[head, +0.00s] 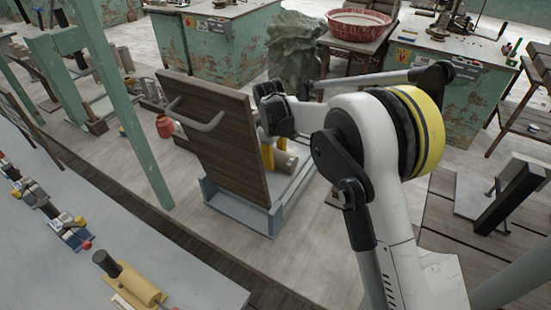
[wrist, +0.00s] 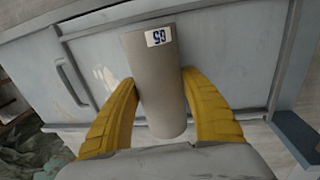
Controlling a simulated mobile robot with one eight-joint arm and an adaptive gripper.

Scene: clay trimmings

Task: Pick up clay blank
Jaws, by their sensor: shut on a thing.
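The clay blank is a plain grey cylinder (wrist: 157,85) with a white label near one end, bearing dark blue characters that appear upside down. In the wrist view it lies lengthwise between the two yellow fingers of my gripper (wrist: 160,78), which press on its sides. In the head view the cylinder (head: 287,162) shows beside my gripper (head: 275,150), just behind a dark wooden panel. The panel and my arm hide part of the gripper there. I cannot tell whether the cylinder is clear of the surface below it.
The upright wooden panel (head: 212,135) with a grey handle stands at the front of a low blue-grey open box (head: 240,218), close to my gripper. Green posts stand left. A bench (head: 120,245) with tools fills the lower left. Green cabinets (head: 232,50) and a red basin (head: 358,24) stand behind.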

